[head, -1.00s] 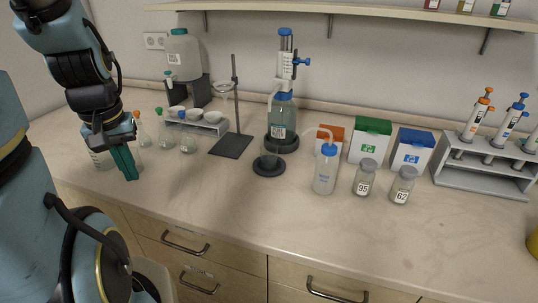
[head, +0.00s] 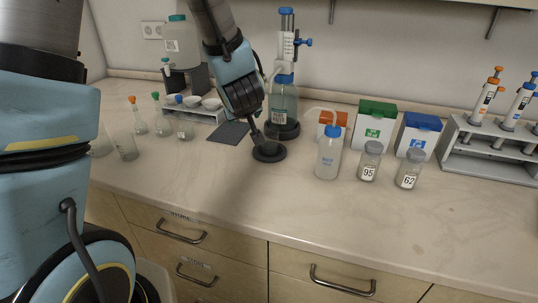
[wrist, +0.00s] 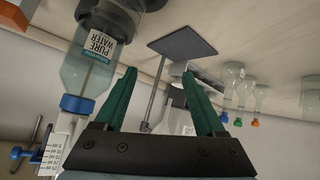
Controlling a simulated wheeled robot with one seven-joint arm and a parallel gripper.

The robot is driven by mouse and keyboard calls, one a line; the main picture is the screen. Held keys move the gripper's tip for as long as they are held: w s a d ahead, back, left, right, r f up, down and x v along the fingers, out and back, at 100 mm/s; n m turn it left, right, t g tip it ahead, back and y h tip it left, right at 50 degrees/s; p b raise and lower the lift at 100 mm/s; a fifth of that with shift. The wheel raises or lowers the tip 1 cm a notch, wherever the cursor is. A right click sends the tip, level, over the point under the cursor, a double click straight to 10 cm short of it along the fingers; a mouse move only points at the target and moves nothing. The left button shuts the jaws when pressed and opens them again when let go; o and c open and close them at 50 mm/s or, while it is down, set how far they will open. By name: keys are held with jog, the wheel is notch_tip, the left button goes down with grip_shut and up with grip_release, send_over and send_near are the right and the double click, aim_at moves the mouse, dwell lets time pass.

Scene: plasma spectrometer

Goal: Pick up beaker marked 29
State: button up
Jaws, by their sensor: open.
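No label reading 29 can be made out. In the wrist view the green fingers (wrist: 159,78) are apart with nothing visibly held. Another clear beaker (head: 126,146) with a small unreadable label stands at the left of the counter.
The pure water bottle also shows in the wrist view (wrist: 88,70). A wash bottle (head: 328,158) and jars marked 95 (head: 369,162) and 62 (head: 409,170) stand to the right. Flasks (head: 160,123) stand at left. A pipette rack (head: 490,150) is at far right. The front counter is clear.

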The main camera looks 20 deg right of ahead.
aim_at(274, 138)
jog(key=shift+o, duration=1.4)
jog(key=s+d+f, duration=0.1)
jog(key=d, duration=0.1)
jog(key=s+d+f+t+b, duration=0.1)
jog(key=s+d+f+t+y, duration=0.1)
jog(key=s+d, duration=0.1)
jog(key=shift+d+n+b, duration=0.3)
jog(key=shift+d+b, duration=0.05)
jog(key=shift+b, duration=0.05)
jog(key=shift+o, duration=0.6)
jog(key=s+t+y, duration=0.1)
jog(key=s, duration=0.1)
jog(key=s+t+b, duration=0.1)
jog(key=s, duration=0.1)
jog(key=s+d+f+y, duration=0.1)
jog(key=s, duration=0.1)
jog(key=shift+s+n+t+y, duration=0.3)
jog(key=shift+s+t, duration=0.05)
jog(key=shift+t, duration=0.05)
jog(key=x, duration=0.4)
jog(key=shift+p, duration=0.35)
jog(key=shift+d+p+x, duration=0.2)
jog(key=shift+p+x, duration=1)
jog(key=shift+x, duration=2.05)
